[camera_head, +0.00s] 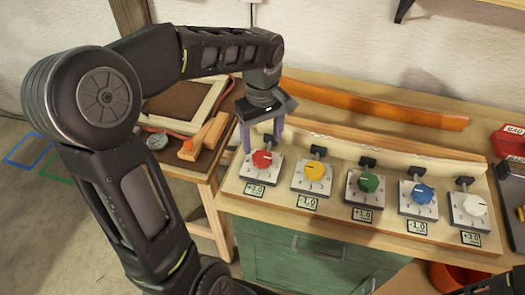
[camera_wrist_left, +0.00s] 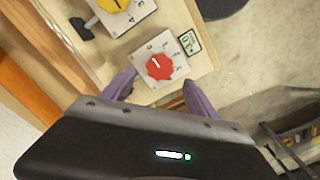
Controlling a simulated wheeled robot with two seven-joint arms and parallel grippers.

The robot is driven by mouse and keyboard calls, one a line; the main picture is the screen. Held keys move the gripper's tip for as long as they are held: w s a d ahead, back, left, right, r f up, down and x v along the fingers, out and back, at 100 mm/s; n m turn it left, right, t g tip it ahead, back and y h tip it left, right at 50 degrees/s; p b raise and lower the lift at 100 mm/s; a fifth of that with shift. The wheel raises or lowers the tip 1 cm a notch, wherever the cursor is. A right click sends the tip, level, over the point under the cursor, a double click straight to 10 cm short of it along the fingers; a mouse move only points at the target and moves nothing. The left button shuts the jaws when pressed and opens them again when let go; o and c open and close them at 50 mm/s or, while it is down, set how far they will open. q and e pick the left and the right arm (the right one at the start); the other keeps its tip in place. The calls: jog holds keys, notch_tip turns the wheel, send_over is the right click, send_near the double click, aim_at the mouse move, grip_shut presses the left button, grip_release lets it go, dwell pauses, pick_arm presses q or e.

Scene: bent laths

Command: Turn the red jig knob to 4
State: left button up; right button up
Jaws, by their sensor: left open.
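The red jig knob (camera_head: 262,158) sits on a white dial plate at the left end of a row of knobs. It also shows in the left wrist view (camera_wrist_left: 159,67), with a white pointer mark towards the plate's upper left. The small numerals round it are too blurred to read surely. My left gripper (camera_head: 262,144) is open above the red knob, its purple fingers pointing down. In the left wrist view the fingers (camera_wrist_left: 158,87) stand apart on either side of the knob's near side, and I see no clear contact. My right gripper does not show.
To the right stand yellow (camera_head: 315,172), green (camera_head: 369,182), blue (camera_head: 422,194) and white (camera_head: 474,205) knobs, each with a small label in front. A bent orange lath (camera_head: 370,104) lies behind them. A side table with a frame and clamp (camera_head: 205,138) stands left.

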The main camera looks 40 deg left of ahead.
aim_at(262, 157)
pick_arm(q)
notch_tip(262, 157, down, 6)
jog(key=shift+p, duration=0.35)
jog(key=shift+c, duration=0.3)
jog(key=c, duration=1.3)
